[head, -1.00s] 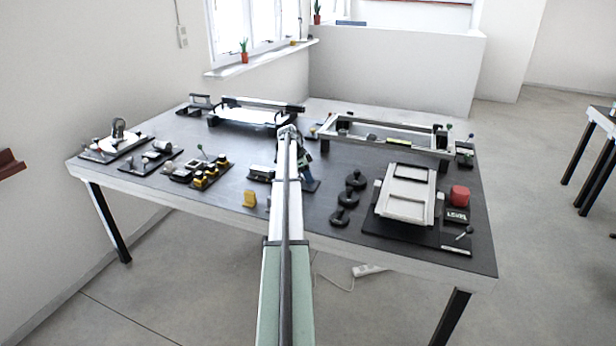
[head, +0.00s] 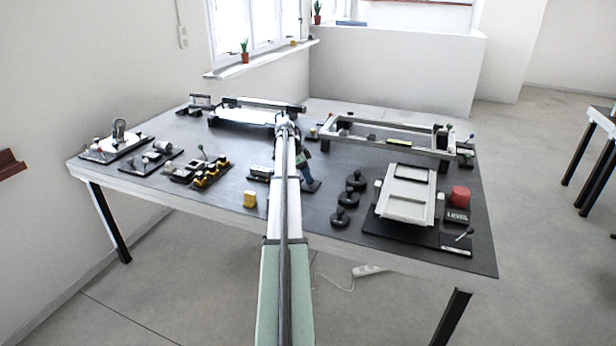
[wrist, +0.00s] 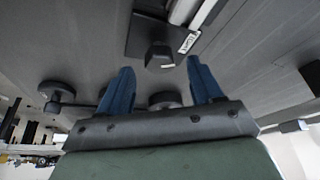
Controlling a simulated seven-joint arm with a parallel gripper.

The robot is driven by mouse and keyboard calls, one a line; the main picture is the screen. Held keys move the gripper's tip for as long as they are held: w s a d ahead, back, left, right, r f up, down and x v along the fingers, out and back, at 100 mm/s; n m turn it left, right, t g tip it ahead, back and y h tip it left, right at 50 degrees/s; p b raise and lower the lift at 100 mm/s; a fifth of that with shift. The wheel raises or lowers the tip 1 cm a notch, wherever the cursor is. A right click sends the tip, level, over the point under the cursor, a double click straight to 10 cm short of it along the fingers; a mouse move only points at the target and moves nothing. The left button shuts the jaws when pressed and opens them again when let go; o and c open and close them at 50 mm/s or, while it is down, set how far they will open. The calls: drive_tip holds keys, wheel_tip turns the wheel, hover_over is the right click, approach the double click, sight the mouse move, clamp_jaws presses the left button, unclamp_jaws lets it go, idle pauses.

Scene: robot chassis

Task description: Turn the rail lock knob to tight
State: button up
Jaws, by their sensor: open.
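My gripper (wrist: 157,82) is open and empty, its two blue fingers spread apart in the wrist view. Just beyond the fingertips is a black blocky knob (wrist: 158,55) on a dark plate (wrist: 145,35) with a small white label (wrist: 189,42). The knob lies roughly in line with the gap and appears apart from the fingers. I cannot read its label or tell its setting. In the head view my gripper (head: 306,172) hangs low over the middle of the table, partly behind my arm, and that knob cannot be made out clearly.
The dark table (head: 240,185) carries several fixtures.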

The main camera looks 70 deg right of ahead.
drive_tip(key=v, duration=1.2)
